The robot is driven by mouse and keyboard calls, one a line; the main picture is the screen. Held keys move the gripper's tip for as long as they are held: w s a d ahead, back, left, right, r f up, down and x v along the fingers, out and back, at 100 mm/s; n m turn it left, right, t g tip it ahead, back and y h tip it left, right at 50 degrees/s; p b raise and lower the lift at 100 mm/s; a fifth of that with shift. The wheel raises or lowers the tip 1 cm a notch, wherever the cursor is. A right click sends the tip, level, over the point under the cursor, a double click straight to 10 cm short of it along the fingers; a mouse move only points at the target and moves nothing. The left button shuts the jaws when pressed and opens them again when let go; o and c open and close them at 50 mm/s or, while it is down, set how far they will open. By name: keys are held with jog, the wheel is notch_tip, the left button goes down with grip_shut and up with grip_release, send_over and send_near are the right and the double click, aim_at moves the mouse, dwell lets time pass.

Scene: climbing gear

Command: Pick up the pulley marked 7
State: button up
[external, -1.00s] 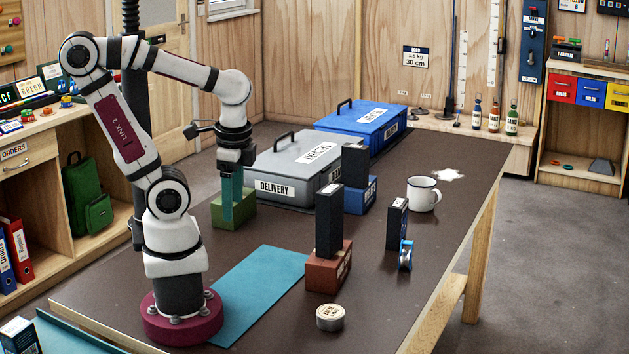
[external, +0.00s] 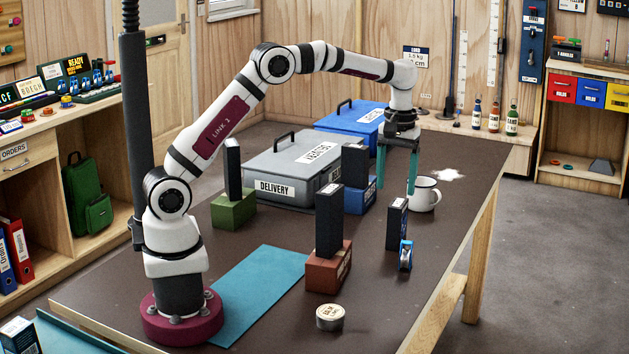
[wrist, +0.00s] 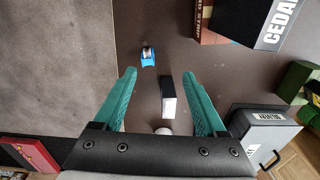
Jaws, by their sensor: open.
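A small blue pulley (external: 405,256) stands on the dark table at the right, just in front of an upright dark box (external: 396,223). Its marking is too small to read. It also shows in the wrist view (wrist: 148,60), beyond my fingertips and between their lines. My gripper (external: 396,190) has teal fingers, open and empty.
A dark block (external: 329,220) stands on a red-brown block (external: 328,270). Another stands on a green block (external: 234,210), and one by a blue block (external: 360,196). A grey delivery box (external: 292,172) and blue box (external: 350,120) stand behind. A round tin (external: 330,317) is in front.

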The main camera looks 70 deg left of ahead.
jog(key=n, duration=0.2)
send_over(406, 254)
jog(key=a, duration=0.1)
notch_tip(406, 254, down, 4)
jog(key=f, duration=1)
jog(key=w+f, duration=0.1)
jog(key=f, duration=0.5)
jog(key=shift+a, duration=0.3)
jog(key=shift+r, duration=0.1)
grip_shut()
